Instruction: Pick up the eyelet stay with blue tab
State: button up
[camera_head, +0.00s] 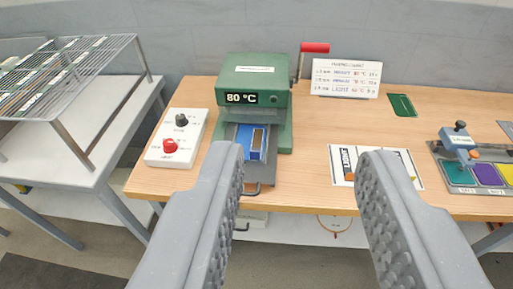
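My gripper (300,172) is open and empty, its two grey textured fingers spread wide in the foreground over the front of the wooden table. A blue piece with a dark and tan strip on it (249,141) lies on the tray in the mouth of the green press (258,72), just left of centre and beyond my left finger. It may be the eyelet stay with blue tab; it is too small to make out eyelets. My left finger hides part of the press tray. Several flat pieces (40,72) lie on the wire rack at the left, their tabs too small to tell.
A control box (178,138) with black and red knobs stands left of the press, whose display reads 80 °C. A red-handled lever (314,48) rises at its right.

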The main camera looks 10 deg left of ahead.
aim_at(255, 154)
jog(key=k, duration=0.4)
jog(key=z, duration=0.55)
jog(key=i, duration=1.5)
jog(key=u, duration=0.1)
